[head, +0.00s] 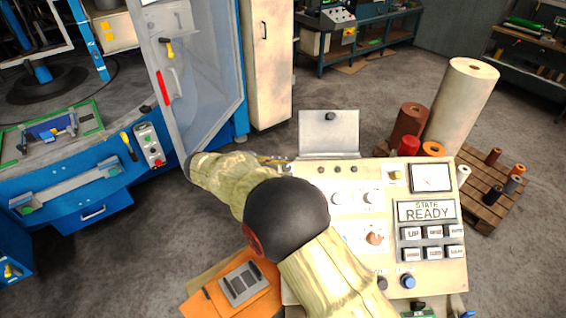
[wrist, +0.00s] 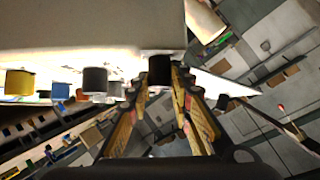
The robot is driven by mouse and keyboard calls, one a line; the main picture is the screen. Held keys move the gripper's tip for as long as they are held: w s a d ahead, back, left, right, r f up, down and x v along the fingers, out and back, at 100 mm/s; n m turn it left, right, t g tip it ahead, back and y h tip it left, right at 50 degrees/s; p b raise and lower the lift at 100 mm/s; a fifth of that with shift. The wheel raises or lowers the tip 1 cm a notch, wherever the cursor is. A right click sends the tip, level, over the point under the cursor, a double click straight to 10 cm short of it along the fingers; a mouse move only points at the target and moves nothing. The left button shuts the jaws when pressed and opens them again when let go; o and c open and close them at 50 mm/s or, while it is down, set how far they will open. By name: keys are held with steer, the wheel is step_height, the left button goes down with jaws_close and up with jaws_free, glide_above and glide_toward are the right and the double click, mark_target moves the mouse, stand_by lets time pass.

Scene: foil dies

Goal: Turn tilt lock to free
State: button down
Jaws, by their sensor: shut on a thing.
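The cream control panel (head: 385,275) stands in front of me in the head view, with a raised plate (head: 329,132) at its back edge. My gripper (head: 274,160) is at the panel's back left corner, partly hidden by my sleeved arm. In the wrist view, my gripper (wrist: 160,88) has its fingers on both sides of a black knob (wrist: 160,69) and is shut on it. The knob is hidden in the head view. I see no readable tilt lock label or free mark, so its setting cannot be told.
In the wrist view, another black knob (wrist: 95,80) and a yellow knob (wrist: 19,82) stand left of the fingers. An orange folder (head: 215,299) lies at the panel's lower left. Rolls (head: 461,105) stand behind it. A blue machine (head: 90,205) is at left.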

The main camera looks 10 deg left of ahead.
steer(key=shift+m+g+p, duration=0.5)
steer(key=shift+m+g, duration=0.1)
steer(key=c, duration=1.6)
jaws_free()
steer(key=v, duration=1.2)
steer(key=shift+w, duration=0.1)
